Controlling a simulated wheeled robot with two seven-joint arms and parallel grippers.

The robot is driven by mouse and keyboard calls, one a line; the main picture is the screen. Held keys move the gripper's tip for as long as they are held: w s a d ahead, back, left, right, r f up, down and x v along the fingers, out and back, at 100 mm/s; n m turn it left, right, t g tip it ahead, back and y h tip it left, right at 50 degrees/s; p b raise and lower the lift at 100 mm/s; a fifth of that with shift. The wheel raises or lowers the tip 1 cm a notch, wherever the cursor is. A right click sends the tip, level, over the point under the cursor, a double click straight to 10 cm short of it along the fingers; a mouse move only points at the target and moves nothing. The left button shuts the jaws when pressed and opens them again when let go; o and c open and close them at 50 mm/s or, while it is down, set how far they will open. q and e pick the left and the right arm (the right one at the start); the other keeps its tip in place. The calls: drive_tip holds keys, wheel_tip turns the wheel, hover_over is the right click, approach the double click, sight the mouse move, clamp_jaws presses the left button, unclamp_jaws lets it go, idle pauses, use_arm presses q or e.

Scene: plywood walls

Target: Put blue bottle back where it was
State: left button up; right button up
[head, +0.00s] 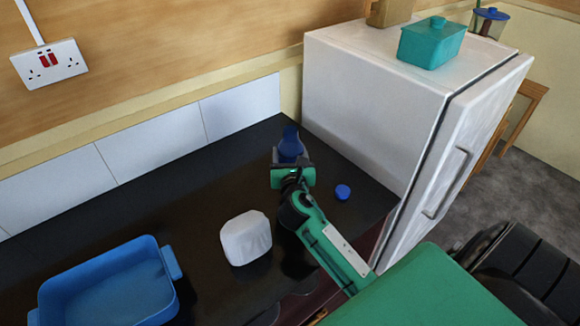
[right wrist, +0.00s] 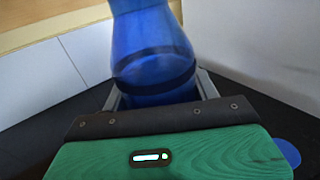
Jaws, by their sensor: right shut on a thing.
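The blue bottle (head: 290,143) stands upright at the back of the dark counter, near the fridge's left side. My right gripper (head: 289,160) is shut on the bottle, with a finger on each side of it. In the right wrist view the bottle (right wrist: 152,60) fills the middle between the fingers of my right gripper (right wrist: 157,88), and its top is cut off. Whether its base touches the counter is hidden by the gripper. My left gripper is not in view.
A blue cap (head: 343,191) lies right of my right gripper. A white rounded block (head: 246,238) and a blue tub (head: 165,262) sit to the left on the counter (head: 190,195). The white fridge (head: 370,110) bounds the right, with a teal box (head: 431,45) on top.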

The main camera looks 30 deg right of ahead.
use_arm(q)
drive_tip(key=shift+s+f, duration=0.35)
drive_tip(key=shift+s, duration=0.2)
use_arm(e)
drive_tip(key=shift+f, duration=2.15)
drive_tip(key=shift+f+b, duration=0.2)
drive_tip(key=shift+b, duration=0.15)
drive_tip(key=o, duration=1.2)
drive_tip(key=shift+r, duration=0.15)
drive_tip(key=b+v, duration=0.1)
drive_tip(key=v, duration=0.6)
drive_tip(key=shift+s+a+r, duration=0.1)
drive_tip(key=shift+s+a, duration=0.05)
drive_tip(key=shift+s, duration=0.05)
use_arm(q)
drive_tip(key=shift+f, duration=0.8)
